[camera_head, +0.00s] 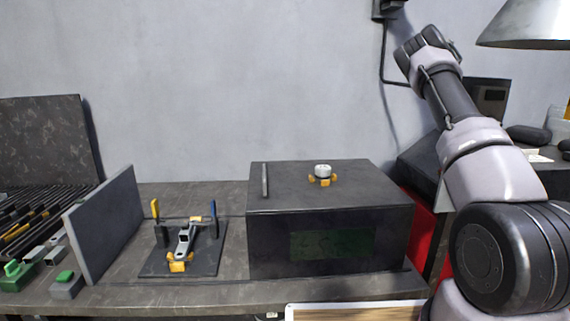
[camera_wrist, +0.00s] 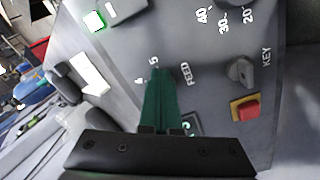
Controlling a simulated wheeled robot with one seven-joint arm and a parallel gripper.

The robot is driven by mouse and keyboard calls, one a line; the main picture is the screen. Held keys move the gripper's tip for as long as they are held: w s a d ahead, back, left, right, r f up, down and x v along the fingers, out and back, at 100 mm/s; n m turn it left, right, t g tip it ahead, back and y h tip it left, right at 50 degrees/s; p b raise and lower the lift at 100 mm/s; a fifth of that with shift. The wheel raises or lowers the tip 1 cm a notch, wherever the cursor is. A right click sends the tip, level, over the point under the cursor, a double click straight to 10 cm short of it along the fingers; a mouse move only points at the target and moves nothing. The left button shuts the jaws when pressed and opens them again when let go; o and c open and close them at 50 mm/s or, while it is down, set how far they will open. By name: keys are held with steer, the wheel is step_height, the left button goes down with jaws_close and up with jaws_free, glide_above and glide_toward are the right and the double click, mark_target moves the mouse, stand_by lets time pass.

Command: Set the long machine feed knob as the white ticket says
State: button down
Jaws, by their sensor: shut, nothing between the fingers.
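In the wrist view a grey control panel (camera_wrist: 205,45) carries the printed word FEED (camera_wrist: 186,73) with small numerals around it, a 5 among them. My gripper (camera_wrist: 157,72) is shut and empty, its green fingers together over the FEED scale. The feed knob cannot be made out; the fingers cover that part of the panel. Whether they touch it I cannot tell. A blank-looking white card (camera_wrist: 89,73) at the panel's left edge may be the ticket; no writing is readable. In the head view my gripper and the panel's face are not visible.
In the wrist view a grey KEY knob (camera_wrist: 240,71) and a red button (camera_wrist: 246,109) on yellow sit right of the fingers. A green-lit button (camera_wrist: 94,21) is at upper left. In the head view a dark box (camera_head: 330,240) and a bracket fixture (camera_head: 185,245) stand on the bench.

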steer(key=shift+w+a+f, duration=0.15)
steer(key=shift+a, duration=0.1)
steer(key=shift+w+a+f, duration=0.1)
steer(key=shift+a+f, duration=0.05)
steer(key=shift+a, duration=0.05)
steer(key=shift+w+a+f, duration=0.15)
steer(key=shift+w+a, duration=0.1)
steer(key=shift+w, duration=0.05)
stand_by(0.7)
steer(key=shift+a+f, duration=0.1)
steer(key=shift+s+a+f, duration=0.1)
steer(key=shift+s+a, duration=0.05)
steer(key=shift+s, duration=0.1)
steer(key=v, duration=0.6)
